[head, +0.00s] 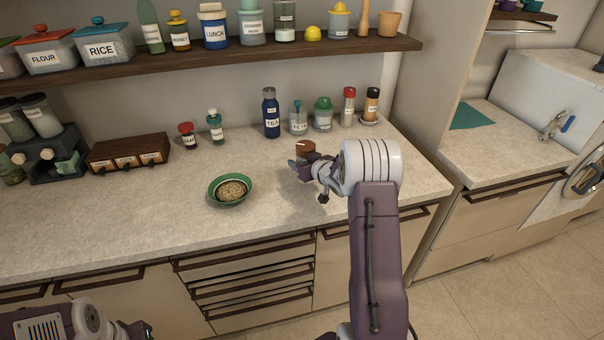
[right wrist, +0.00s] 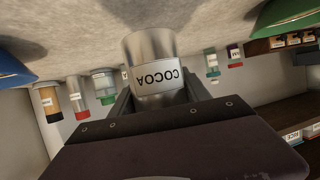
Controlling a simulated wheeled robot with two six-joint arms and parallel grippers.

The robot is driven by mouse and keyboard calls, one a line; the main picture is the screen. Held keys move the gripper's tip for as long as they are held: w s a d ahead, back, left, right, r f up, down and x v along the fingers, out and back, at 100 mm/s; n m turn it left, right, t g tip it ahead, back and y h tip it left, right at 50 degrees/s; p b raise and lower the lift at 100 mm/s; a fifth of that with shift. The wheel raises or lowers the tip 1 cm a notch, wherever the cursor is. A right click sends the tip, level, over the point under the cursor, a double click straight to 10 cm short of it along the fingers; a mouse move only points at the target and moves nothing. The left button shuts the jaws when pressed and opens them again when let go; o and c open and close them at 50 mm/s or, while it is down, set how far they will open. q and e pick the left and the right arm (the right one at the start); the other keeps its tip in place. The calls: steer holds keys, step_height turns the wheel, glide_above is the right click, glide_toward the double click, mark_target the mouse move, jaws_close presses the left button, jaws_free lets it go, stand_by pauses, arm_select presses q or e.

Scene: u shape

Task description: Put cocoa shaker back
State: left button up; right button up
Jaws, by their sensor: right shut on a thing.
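The cocoa shaker (right wrist: 155,75) is a silver cylinder with a white COCOA label, upside down in the right wrist view. In the head view its brown top (head: 305,147) shows above the counter, with its body largely behind my gripper. My right gripper (head: 300,168) is shut around the shaker's body, and its fingers show on both sides in the right wrist view (right wrist: 160,97). I cannot tell whether the shaker touches the counter. My left arm is at the bottom left of the head view, its gripper (head: 138,329) cut off and unclear.
Behind stand a blue TEA bottle (head: 271,113), a feta jar (head: 298,119), a green-lidded jar (head: 323,115), a red-topped shaker (head: 348,107) and a dark-topped shaker (head: 371,105) on a dish. A green bowl (head: 215,197) sits left. A shelf (head: 170,54) runs above. The front right counter is clear.

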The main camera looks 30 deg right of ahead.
steer(key=shift+a, duration=0.1)
step_height(320, 180, down, 4)
stand_by(0.4)
steer(key=shift+f+b, duration=0.1)
steer(key=shift+b, duration=0.25)
steer(key=o, duration=1.7)
